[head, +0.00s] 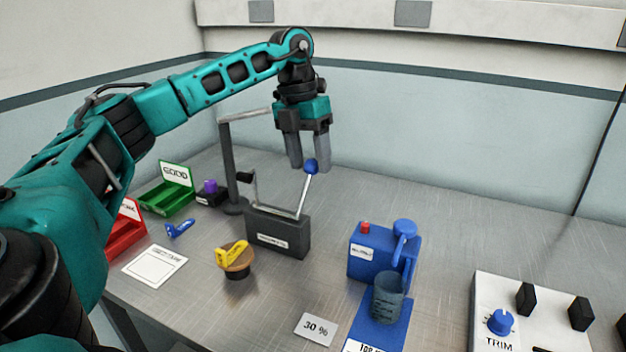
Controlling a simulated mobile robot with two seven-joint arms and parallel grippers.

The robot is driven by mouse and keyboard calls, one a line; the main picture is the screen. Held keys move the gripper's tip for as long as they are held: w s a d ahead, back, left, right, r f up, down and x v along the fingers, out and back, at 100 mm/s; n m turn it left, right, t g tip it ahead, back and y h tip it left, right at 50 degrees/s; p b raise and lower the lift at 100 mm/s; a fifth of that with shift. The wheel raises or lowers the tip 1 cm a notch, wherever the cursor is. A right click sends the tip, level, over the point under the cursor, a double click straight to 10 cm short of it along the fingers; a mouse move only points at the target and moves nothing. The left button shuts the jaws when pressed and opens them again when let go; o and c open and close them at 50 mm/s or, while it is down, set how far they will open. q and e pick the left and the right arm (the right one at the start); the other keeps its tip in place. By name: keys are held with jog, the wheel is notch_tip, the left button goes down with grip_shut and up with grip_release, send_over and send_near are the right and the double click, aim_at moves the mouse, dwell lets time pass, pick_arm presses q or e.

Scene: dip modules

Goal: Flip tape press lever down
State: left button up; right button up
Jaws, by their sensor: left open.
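The tape press is a dark grey box (278,232) with a white label, standing in the middle of the table. Its lever (304,192) is a thin light rod that rises from the right part of the box, tilted slightly right, with a blue knob (311,167) on top. My left gripper (309,165) is open, its fingers pointing down, with the knob showing between the two fingertips. I cannot tell whether a finger touches the knob. My right gripper is out of view.
A grey post (228,165) stands behind the press. Green (166,197) and red (124,236) trays are at left. A wooden stand with a yellow piece (232,253) is in front. A blue machine (372,250) with a cup (388,297) stands right. The back right table is clear.

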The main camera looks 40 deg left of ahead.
pick_arm(q)
jog(key=shift+d+f, duration=0.2)
jog(key=shift+f, duration=0.95)
jog(key=shift+d+f, duration=0.2)
jog(key=shift+f, duration=0.9)
grip_shut()
